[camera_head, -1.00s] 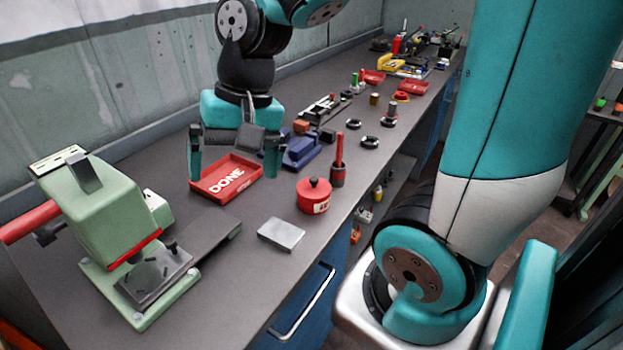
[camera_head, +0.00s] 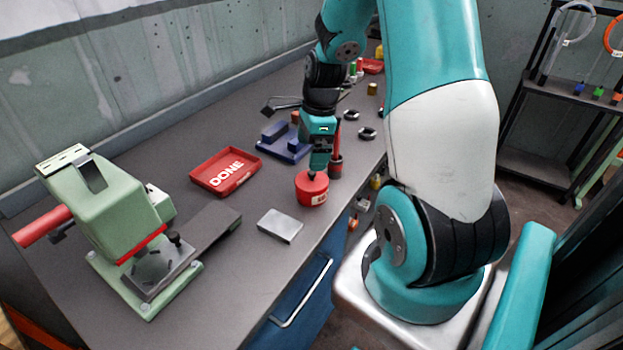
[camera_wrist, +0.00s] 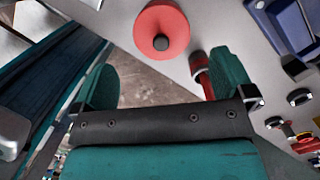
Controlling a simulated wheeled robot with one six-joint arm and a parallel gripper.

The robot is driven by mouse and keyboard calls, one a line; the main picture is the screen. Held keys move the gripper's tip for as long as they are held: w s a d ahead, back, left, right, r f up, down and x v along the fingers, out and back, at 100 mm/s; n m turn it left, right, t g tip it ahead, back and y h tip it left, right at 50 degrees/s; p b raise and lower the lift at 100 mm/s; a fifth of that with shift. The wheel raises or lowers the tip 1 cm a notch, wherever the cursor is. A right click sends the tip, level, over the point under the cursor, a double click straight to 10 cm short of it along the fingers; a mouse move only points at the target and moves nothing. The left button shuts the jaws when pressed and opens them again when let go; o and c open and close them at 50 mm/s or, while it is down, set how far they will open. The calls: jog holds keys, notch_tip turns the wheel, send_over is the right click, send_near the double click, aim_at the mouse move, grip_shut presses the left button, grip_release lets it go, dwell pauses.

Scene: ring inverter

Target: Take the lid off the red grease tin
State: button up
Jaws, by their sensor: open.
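The red grease tin (camera_head: 311,191) stands upright on the bench near its front edge, with its lid on. In the wrist view the round red lid (camera_wrist: 149,28) with its dark knob (camera_wrist: 161,42) shows at the top, beyond the fingertips. My gripper (camera_head: 319,165) is above and just behind the tin in the head view. The wrist view shows the jaws (camera_wrist: 155,75) wide apart with nothing between them. In the head view the fingers overlap the tin's top, and I cannot tell whether they touch it.
A grey block (camera_head: 280,225) lies in front. The red DONE tray (camera_head: 226,188), a blue fixture (camera_head: 283,149) and a green press (camera_head: 105,208) stand left. Bench between tray and tin is clear.

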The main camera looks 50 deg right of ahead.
aim_at(312, 177)
jog(key=shift+w+a+f, duration=0.1)
jog(key=shift+a+f, duration=0.05)
jog(key=shift+f, duration=0.8)
jog(key=shift+f+p, duration=0.5)
jog(key=shift+f, duration=2.25)
jog(key=shift+c, duration=0.5)
jog(key=c, duration=0.6)
